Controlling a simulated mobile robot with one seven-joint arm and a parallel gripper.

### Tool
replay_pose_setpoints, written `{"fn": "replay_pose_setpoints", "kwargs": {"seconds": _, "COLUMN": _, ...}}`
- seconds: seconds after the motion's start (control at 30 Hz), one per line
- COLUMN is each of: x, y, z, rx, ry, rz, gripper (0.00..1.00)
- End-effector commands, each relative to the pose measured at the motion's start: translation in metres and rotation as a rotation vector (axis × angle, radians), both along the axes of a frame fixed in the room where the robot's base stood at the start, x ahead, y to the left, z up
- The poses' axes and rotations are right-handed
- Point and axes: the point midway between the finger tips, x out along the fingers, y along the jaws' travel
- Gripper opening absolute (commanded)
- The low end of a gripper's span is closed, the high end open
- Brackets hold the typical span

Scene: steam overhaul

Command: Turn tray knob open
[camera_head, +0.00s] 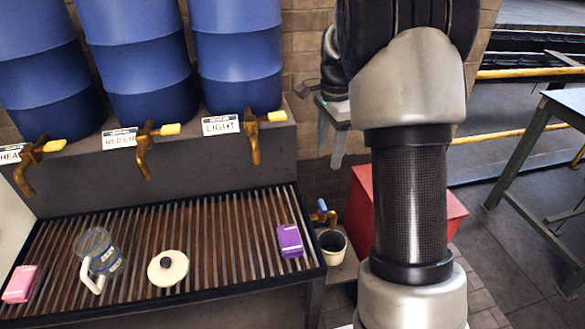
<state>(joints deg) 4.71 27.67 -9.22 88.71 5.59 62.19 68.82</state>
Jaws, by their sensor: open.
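The slatted drip tray (130,207) runs along the wall under the blue barrels. At its right end is a small brass tap with a light blue knob (322,206), which I take for the tray knob. A pale cup with a dark inside (333,242) is under this tap. My gripper (331,150) is open, its grey fingers pointing down, above the blue knob in the picture and apart from it. Nothing shows between the fingers. My arm covers the right middle of the view.
Blue barrels (138,55) carry brass taps with yellow handles (252,122). On the tray are a glass jug (97,247), a round cream lid (181,268), a purple box (290,241) and a pink box (20,284). A red box (361,205) stands behind my arm. A table (570,103) is at right.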

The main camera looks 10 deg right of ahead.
Motion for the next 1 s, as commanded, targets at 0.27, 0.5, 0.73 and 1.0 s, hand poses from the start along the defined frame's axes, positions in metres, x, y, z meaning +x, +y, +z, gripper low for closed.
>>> {"fn": "replay_pose_setpoints", "kwargs": {"seconds": 0.27, "x": 0.014, "y": -0.011, "z": -0.043, "rx": -0.003, "ry": 0.035, "rz": -0.111, "gripper": 0.59}}
{"fn": "replay_pose_setpoints", "kwargs": {"seconds": 0.5, "x": 0.013, "y": -0.011, "z": -0.087, "rx": -0.001, "ry": 0.039, "rz": -0.108, "gripper": 0.59}}
{"fn": "replay_pose_setpoints", "kwargs": {"seconds": 0.73, "x": 0.013, "y": -0.010, "z": -0.138, "rx": -0.001, "ry": 0.038, "rz": -0.106, "gripper": 0.59}}
{"fn": "replay_pose_setpoints", "kwargs": {"seconds": 1.0, "x": 0.013, "y": -0.011, "z": -0.188, "rx": -0.002, "ry": 0.036, "rz": -0.106, "gripper": 0.59}}
